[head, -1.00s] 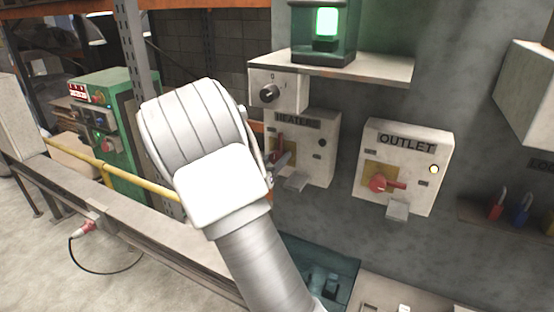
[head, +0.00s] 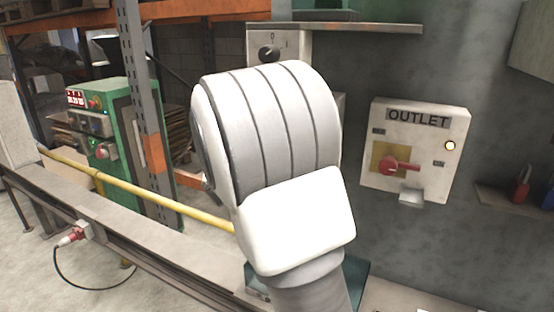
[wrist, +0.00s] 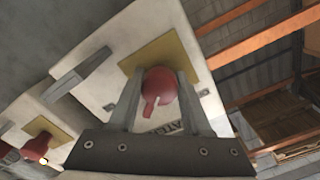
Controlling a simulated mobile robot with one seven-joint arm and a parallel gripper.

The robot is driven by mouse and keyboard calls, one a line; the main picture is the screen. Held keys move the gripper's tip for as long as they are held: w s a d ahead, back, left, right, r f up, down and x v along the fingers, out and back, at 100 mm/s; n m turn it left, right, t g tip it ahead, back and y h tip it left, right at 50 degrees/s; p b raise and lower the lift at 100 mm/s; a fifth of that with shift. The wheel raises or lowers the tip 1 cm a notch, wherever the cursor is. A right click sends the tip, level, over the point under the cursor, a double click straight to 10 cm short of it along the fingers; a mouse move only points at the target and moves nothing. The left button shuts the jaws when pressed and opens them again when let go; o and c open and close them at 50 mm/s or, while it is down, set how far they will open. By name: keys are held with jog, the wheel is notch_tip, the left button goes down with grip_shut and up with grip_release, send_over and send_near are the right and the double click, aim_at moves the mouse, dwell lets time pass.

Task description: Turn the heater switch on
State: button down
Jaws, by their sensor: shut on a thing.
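The heater switch is a red knob (wrist: 158,84) on a yellow plate (wrist: 165,52), set on a pale box (wrist: 110,30) with a partly covered label. In the wrist view my gripper (wrist: 160,78) has one finger on each side of the knob and is shut on it. The knob's handle points down, slightly left, in that tilted view. In the head view my arm's white wrist hides the gripper, the knob and nearly all of the heater box. Any heater lamp is hidden there.
The OUTLET box (head: 440,180) with its red switch (head: 393,165) and a lit yellow lamp (head: 450,145) is just right of my arm. A small dial box (head: 290,45) sits above, under a shelf (head: 380,28). A yellow rail (head: 150,196) runs at left.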

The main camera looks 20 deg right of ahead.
jog(key=m+b, duration=0.4)
jog(key=b, duration=0.1)
jog(key=shift+f+m, duration=0.25)
jog(key=shift+m, duration=0.05)
jog(key=m+b, duration=0.1)
jog(key=b, duration=0.1)
jog(key=m+b, duration=0.2)
jog(key=shift+r+m, duration=0.2)
jog(key=shift+m, duration=0.1)
jog(key=shift+c, duration=1.7)
grip_release()
jog(key=shift+r, duration=0.1)
jog(key=v, duration=1.7)
jog(key=shift+a, duration=0.2)
